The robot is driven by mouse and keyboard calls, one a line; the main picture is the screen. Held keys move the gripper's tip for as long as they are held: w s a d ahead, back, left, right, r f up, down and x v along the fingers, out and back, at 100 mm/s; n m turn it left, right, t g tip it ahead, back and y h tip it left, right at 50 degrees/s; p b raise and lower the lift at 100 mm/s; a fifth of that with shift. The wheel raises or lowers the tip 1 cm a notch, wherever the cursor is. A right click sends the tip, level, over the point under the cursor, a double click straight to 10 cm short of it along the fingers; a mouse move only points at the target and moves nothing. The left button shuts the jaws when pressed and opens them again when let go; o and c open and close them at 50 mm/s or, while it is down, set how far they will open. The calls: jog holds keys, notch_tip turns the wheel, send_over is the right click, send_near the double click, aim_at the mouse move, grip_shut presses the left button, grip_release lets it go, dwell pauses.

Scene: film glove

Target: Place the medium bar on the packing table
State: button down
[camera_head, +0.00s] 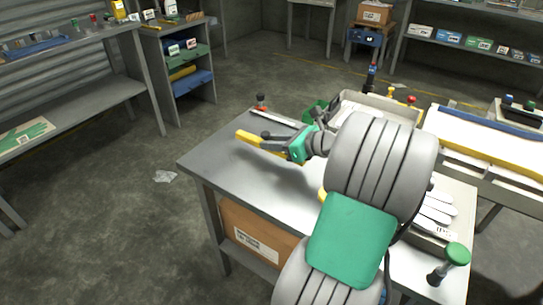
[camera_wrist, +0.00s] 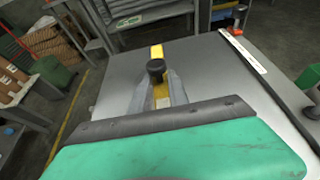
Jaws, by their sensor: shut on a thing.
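My gripper (camera_head: 277,149) is shut on a yellow bar (camera_head: 250,138), which sticks out beyond the fingers toward the left. The bar looks to be held a little above the grey packing table (camera_head: 215,165), with a shadow below it. In the wrist view the bar (camera_wrist: 157,52) runs between the fingers of my gripper (camera_wrist: 156,88), and a dark round knob hides part of it. The grey tabletop (camera_wrist: 200,65) lies under it. I cannot tell the bar's full length.
A white strip (camera_wrist: 243,52) lies along the table. The table's left part is clear.

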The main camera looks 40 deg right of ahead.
aim_at(272, 160)
jog(key=f, duration=0.1)
jog(key=f+b, duration=0.2)
jog(key=f, duration=0.1)
jog(key=shift+w+d+f, duration=0.1)
jog(key=shift+w+d, duration=0.05)
jog(key=shift+w, duration=0.2)
jog(key=shift+p, duration=0.3)
jog(key=c, duration=1.3)
grip_release()
jog(key=shift+o, duration=0.2)
jog(key=shift+b, duration=0.35)
jog(key=p+v, duration=0.4)
jog(key=v, duration=0.8)
